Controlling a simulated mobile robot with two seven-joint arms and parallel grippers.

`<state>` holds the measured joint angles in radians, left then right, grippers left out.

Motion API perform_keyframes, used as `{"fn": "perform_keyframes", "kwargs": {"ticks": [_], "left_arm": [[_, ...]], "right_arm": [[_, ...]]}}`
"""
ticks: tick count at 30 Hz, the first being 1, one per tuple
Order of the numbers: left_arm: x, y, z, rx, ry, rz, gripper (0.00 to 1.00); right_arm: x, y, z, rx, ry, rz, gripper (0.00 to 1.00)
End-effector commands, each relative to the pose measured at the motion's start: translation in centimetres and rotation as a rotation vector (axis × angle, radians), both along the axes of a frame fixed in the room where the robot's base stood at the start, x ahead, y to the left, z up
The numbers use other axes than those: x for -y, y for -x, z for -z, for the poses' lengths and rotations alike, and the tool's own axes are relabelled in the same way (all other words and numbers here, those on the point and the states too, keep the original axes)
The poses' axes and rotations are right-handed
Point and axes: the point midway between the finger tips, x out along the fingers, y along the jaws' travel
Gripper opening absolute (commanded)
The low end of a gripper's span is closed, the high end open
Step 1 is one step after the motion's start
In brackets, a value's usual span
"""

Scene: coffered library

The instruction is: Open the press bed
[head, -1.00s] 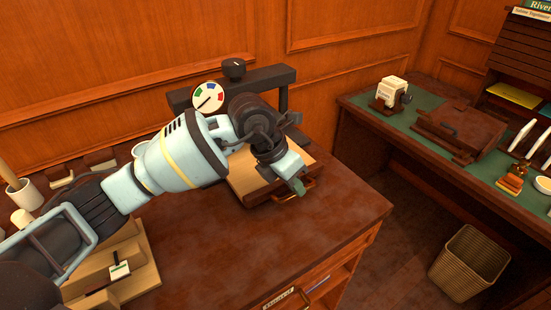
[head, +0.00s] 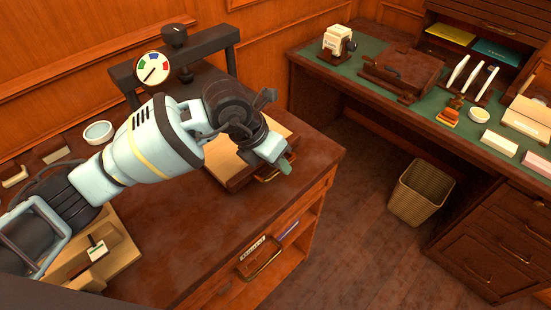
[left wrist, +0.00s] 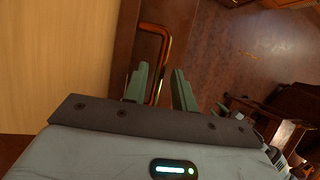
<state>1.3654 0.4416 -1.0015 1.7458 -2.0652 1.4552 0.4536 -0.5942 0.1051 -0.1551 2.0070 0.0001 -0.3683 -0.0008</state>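The press stands on the brown cabinet top in the head view, with a dark frame (head: 208,42), a round dial (head: 152,68) and a black knob (head: 176,36). Its bed (head: 228,172), a pale board in a dark wooden tray, lies under and in front of the frame, with a handle (head: 268,175) on its front edge. My left gripper (head: 284,163) is at that edge. In the left wrist view its green fingers (left wrist: 160,87) are apart, with the copper-coloured handle (left wrist: 164,45) reaching between them. I cannot tell whether they touch it. My right gripper is not in view.
A drawer with a handle (head: 262,262) is in the cabinet front. A wicker basket (head: 421,190) stands on the floor to the right. A green-topped desk (head: 440,103) holds a wooden box (head: 403,70) and several small items. Open floor lies between cabinet and desk.

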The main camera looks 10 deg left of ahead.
Motion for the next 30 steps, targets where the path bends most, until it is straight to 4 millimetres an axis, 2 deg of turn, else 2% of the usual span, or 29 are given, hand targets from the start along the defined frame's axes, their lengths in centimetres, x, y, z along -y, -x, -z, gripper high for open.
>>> {"fn": "perform_keyframes", "kwargs": {"ticks": [11,14,24,30], "left_arm": [[-0.1,0.0,-0.3,0.000,-0.001,0.000,0.33],[-0.5,0.2,-1.1,0.002,0.001,0.000,0.33],[-2.5,1.1,-5.8,0.003,-0.001,0.000,0.33],[-3.0,1.4,-7.0,0.000,0.000,0.000,0.33]], "right_arm": [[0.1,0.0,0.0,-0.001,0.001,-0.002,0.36],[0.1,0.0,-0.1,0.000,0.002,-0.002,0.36],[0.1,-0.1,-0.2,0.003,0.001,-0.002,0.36],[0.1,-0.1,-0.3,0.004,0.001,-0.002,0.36]]}}
